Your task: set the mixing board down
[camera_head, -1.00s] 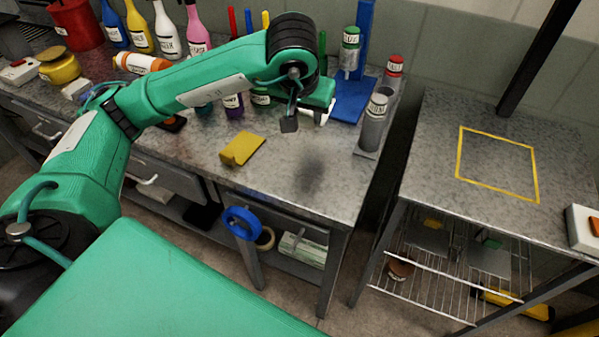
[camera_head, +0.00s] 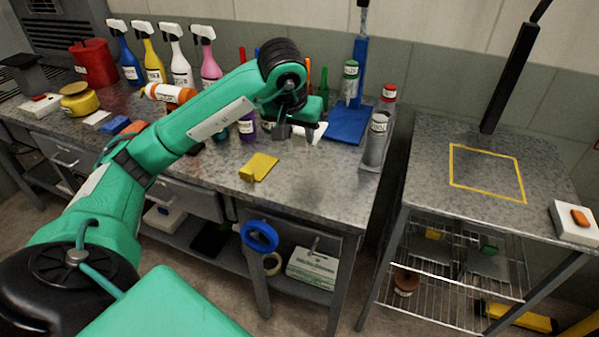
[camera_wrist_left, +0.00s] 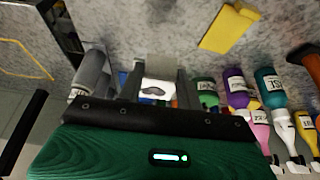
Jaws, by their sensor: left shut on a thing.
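My left gripper (camera_head: 297,130) is shut above the middle bench, to the right of the yellow spreader (camera_head: 259,167). In the left wrist view, a white piece with a dark mark (camera_wrist_left: 157,88) shows between its fingers; I take it for the mixing board, mostly hidden. A white edge (camera_head: 315,132) shows beside the fingers in the head view. A greyish square (camera_wrist_left: 165,66) lies just beyond the fingertips in the wrist view; I cannot tell what it belongs to. A soft shadow lies on the bench below. My right gripper is not in view.
Spray bottles (camera_head: 178,54) line the back left of the bench. A blue stand (camera_head: 351,122) and grey cartridges (camera_head: 376,139) stand at its right. The side table (camera_head: 429,144) has a yellow-outlined square (camera_head: 487,150). The bench front right is clear.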

